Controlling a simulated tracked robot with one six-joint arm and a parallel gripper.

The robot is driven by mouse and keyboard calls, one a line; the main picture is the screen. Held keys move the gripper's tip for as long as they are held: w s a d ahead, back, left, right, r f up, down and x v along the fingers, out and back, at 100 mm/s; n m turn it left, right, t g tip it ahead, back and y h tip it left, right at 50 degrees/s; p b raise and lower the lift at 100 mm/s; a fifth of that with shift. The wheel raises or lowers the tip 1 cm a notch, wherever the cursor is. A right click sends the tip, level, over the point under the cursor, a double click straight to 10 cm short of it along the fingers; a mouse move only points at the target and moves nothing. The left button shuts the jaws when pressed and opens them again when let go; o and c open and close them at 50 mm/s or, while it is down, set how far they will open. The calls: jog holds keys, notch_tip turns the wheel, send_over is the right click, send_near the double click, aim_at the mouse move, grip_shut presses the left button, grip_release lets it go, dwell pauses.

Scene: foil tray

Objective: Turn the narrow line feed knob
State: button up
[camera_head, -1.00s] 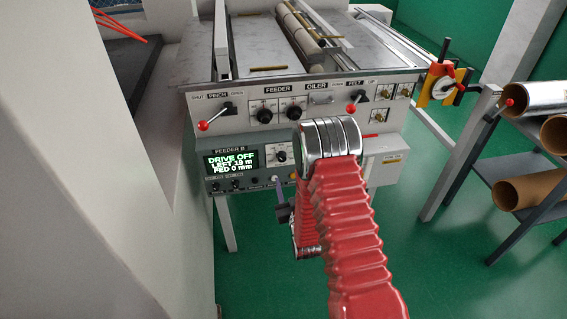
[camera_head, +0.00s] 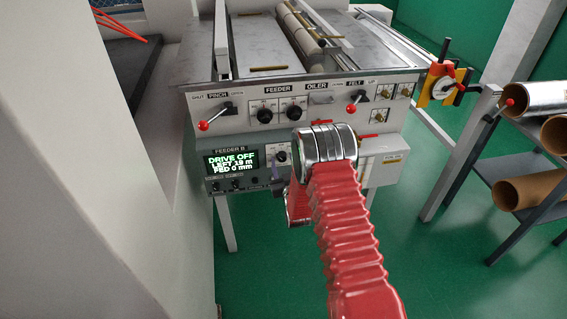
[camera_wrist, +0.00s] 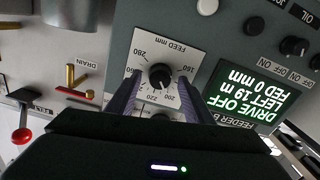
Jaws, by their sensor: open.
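A black round feed knob (camera_wrist: 160,76) sits on a white dial plate marked "FEED mm" with numbers around it, upside down in the wrist view. It also shows small in the head view (camera_head: 281,157) on the Feeder B panel. I can read no "narrow line" label. My gripper (camera_wrist: 159,86) is open, with one purple finger on each side of the knob and a gap to it; contact is not visible. In the head view my arm hides the panel's right part. The Feeder B display (camera_wrist: 252,94) reads "DRIVE OFF, LEFT 19 m, FED 0 mm".
Above the panel are two Feeder knobs (camera_head: 278,113), a red-tipped Pinch lever (camera_head: 213,118) and a Felt lever (camera_head: 356,101). Small switches (camera_head: 226,186) sit below the display. A drain valve (camera_wrist: 73,78) is left of the dial in the wrist view. Cardboard tubes (camera_head: 529,188) lie at right.

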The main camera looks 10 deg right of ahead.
jog(key=shift+c, duration=0.2)
jog(key=c, duration=1)
jog(key=shift+m, duration=0.5)
jog(key=m, duration=0.3)
jog(key=shift+d+m, duration=0.15)
jog(key=shift+m, duration=1.85)
jog(key=o, duration=1)
